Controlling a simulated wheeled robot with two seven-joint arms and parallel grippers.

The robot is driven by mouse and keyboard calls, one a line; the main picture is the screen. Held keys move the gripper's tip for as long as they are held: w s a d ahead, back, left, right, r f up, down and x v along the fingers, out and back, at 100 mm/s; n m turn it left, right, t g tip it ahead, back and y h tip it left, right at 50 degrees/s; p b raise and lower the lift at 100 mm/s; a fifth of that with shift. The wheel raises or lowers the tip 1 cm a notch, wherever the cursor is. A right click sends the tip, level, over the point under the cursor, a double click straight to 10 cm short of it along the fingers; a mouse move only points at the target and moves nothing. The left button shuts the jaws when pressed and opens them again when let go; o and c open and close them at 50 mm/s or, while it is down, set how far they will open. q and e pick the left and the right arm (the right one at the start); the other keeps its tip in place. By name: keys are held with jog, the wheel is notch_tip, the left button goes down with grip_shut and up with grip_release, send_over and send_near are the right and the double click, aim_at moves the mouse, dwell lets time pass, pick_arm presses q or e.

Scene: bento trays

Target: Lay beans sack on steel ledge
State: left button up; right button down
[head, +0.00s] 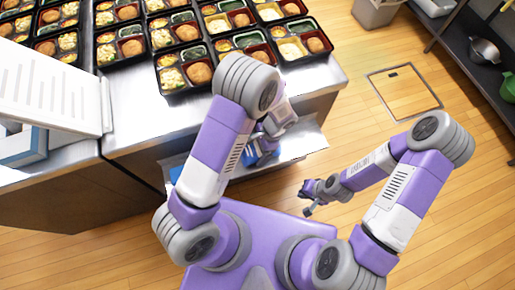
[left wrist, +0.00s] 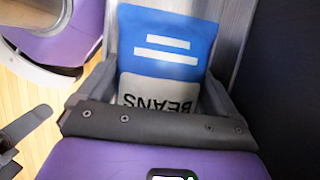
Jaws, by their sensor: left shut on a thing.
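The beans sack (left wrist: 165,50) is blue with white bars and a white panel reading BEANS, upside down in the left wrist view. My left gripper (left wrist: 160,95) is shut on it, with one finger on each side. In the head view the sack's blue (head: 262,153) shows partly behind my left gripper (head: 268,135). The steel ledge (head: 304,143) juts out below the counter's front edge, and the sack is over or at it. Whether they touch is unclear. My right gripper (head: 312,198) is apart, over the floor; its fingers are too small to read.
A steel counter (head: 150,125) holds several filled bento trays (head: 181,70). A white slotted panel (head: 50,90) and a blue-and-white box (head: 25,148) are at the left. A dark shelf (head: 470,55) with a bowl stands at the upper right. Open wood floor lies right of the counter.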

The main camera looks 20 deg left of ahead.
pick_arm(q)
jog(key=shift+f, duration=0.1)
jog(key=o, duration=1)
jog(key=p+v, duration=0.2)
jog(key=v, duration=0.3)
jog(key=w+d, duration=0.2)
jog(key=d, duration=0.1)
jog(key=w+d, duration=0.2)
jog(key=d, duration=0.1)
jog(key=w+d+p, duration=0.1)
jog(key=w+d, duration=0.1)
jog(key=d, duration=0.2)
jog(key=shift+w, duration=0.4)
